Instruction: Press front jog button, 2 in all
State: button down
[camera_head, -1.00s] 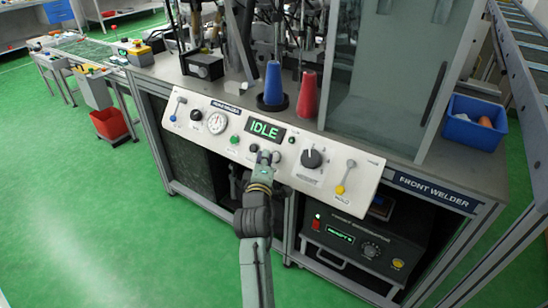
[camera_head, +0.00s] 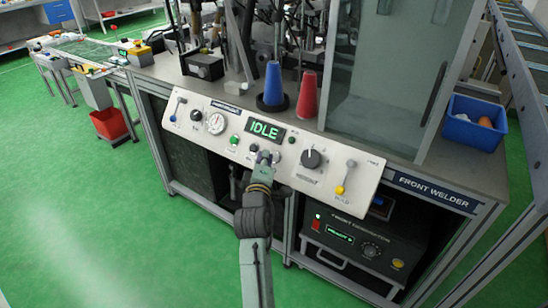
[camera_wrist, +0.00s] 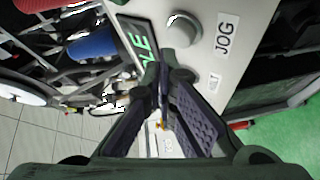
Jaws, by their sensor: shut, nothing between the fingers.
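The jog button is a round grey button (camera_wrist: 184,30) on the pale control panel (camera_head: 215,107), beside a label reading JOG (camera_wrist: 226,34) in the wrist view. In the head view it seems to be the grey spot (camera_head: 276,157) below the right end of the display, partly crowded by my gripper. My gripper (camera_wrist: 163,76) is shut and empty, its tips close in front of the panel. In the wrist view the tips lie below and left of the button, with no contact visible. The green display (camera_head: 264,131) reads IDLE.
A blue bin (camera_head: 472,122) sits right. Green floor lies open at left.

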jog(key=shift+w+d+f, duration=0.2)
jog(key=shift+w+f, duration=0.05)
jog(key=shift+w+d+f, duration=0.2)
jog(key=shift+w+f, duration=0.1)
dwell(1.1)
jog(key=shift+s+r, duration=0.1)
jog(key=shift+s+a+r+p, duration=0.35)
jog(key=shift+s+r+p, duration=0.05)
jog(key=shift+s+p, duration=0.05)
jog(key=s+a+r+p, duration=0.2)
jog(key=s+r, duration=0.1)
jog(key=shift+a+r+p, duration=0.1)
jog(key=shift+a+p, duration=0.05)
jog(key=shift+p, duration=0.15)
dwell(0.5)
dwell(0.5)
